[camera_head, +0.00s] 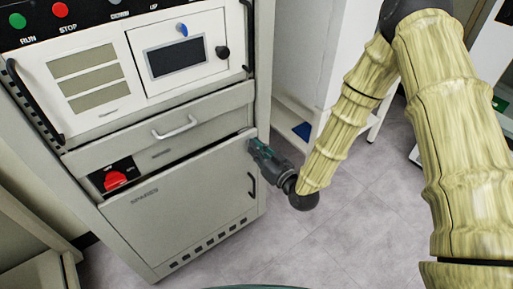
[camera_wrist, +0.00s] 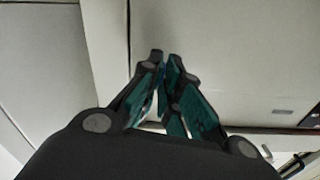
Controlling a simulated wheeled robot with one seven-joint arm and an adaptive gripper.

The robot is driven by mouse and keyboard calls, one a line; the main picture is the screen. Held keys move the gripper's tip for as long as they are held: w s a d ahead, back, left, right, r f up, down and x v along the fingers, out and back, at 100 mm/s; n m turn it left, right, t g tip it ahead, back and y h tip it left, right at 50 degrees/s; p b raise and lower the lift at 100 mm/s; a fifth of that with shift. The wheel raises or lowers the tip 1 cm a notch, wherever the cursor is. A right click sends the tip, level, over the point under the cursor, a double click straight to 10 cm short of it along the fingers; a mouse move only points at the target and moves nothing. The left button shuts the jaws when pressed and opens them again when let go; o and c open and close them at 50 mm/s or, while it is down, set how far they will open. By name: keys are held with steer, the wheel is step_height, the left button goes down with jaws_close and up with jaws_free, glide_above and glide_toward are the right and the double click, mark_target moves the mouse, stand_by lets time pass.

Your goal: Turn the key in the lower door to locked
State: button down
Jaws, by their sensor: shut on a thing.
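The lower door (camera_head: 185,208) is a pale grey panel, closed, with a black handle (camera_head: 252,186) at its right side. My gripper (camera_head: 253,147) is at the door's upper right corner, with its fingertips at the panel. In the wrist view my gripper (camera_wrist: 162,58) has its fingertips close together in front of a pale panel. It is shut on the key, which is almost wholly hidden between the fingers. I cannot tell the key's angle.
A red rotary switch (camera_head: 115,180) sits left above the door. A drawer with a metal handle (camera_head: 175,127) is above. A white shelf unit (camera_head: 300,105) stands right of the cabinet. Grey floor (camera_head: 335,225) lies clear in front.

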steer(key=shift+f+n, duration=0.1)
steer(key=shift+n, duration=1)
steer(key=c, duration=1.6)
jaws_free()
steer(key=shift+c, duration=0.2)
steer(key=v, duration=1.2)
